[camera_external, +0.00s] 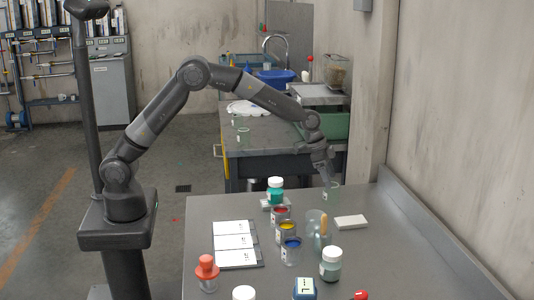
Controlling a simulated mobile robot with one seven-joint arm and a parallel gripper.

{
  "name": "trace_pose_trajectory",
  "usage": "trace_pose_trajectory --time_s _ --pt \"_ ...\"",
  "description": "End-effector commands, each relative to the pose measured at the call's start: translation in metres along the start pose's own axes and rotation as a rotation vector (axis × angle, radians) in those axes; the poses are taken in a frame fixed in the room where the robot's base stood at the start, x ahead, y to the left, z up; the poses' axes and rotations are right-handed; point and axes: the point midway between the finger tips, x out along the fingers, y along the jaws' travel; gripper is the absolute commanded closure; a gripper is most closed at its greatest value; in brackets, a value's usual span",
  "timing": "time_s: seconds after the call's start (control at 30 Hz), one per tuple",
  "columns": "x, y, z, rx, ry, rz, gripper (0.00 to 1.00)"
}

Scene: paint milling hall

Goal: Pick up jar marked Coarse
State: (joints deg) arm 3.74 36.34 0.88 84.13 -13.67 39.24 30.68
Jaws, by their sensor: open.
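My gripper (329,180) points down over the far part of the grey table, with a clear greenish vessel (333,196) at its fingertips. It is open; I cannot tell whether the vessel stands between the fingers or behind them. No label reading Coarse is legible. A white-lidded jar with teal contents (275,194) stands on a small base left of my gripper. A jar with dark grey-green contents (330,268) and a pale lid stands nearer the front. A white lid (244,293) shows at the bottom edge, its body cut off.
Red (281,211), yellow (287,228) and blue (291,248) paint tins stand mid-table, beside clear beakers (315,221) and a white block (351,222). The table's right side is clear, along a raised edge.

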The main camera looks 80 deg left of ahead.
Motion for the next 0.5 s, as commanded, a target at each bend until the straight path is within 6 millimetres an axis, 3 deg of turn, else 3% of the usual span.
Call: trace_pose_trajectory --time_s 0.3,0.5 --pt "0.042 -0.005 -0.002 -0.001 -0.001 0.0 0.25" --pt "0.048 -0.005 -0.002 -0.001 0.0 0.0 0.25"
